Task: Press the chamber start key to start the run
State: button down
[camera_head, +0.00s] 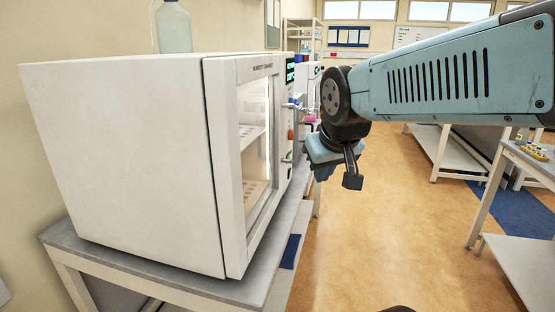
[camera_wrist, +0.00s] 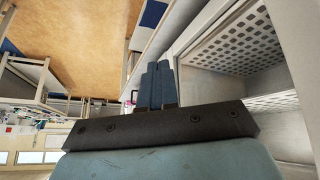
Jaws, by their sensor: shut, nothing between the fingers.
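The humidity chamber (camera_head: 125,150) is a large white box on a bench at the left of the head view. Its glass door (camera_head: 254,140) faces right and shows lit shelves inside. A narrow control strip beyond the door carries a green-lit display (camera_head: 290,73), with small blue and orange-red parts below it. I cannot tell which part is the start key. My gripper (camera_head: 322,174) is in the air to the right of the strip, apart from it. In the wrist view its blue fingers (camera_wrist: 158,68) are together and empty, beside the chamber's perforated shelf (camera_wrist: 245,45).
The bench (camera_head: 252,287) holds the chamber, with a clear bottle (camera_head: 174,28) on top of it. Another bench (camera_head: 538,165) with small yellow items stands at the right. The tan floor (camera_head: 400,220) between is open.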

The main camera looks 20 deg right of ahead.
jog(key=w+d+f+n+t, duration=0.3)
jog(key=w+d, duration=0.4)
jog(key=w, duration=0.6)
jog(key=w+d+f+n+t, duration=0.25)
jog(key=w+d, duration=0.55)
jog(key=w, duration=0.5)
notch_tip(320, 180, down, 8)
jog(key=w+d+n+t+y, duration=0.2)
jog(key=w+y, duration=0.1)
jog(key=y, duration=0.1)
jog(key=shift+d+r+n, duration=0.15)
jog(key=shift+d+n, duration=0.05)
jog(key=shift+n, duration=0.15)
jog(key=w+a, duration=0.5)
jog(key=a, duration=0.2)
jog(key=shift+a, duration=0.15)
jog(key=shift+a, duration=0.1)
jog(key=shift+a+r, duration=0.1)
jog(key=shift+a, duration=0.2)
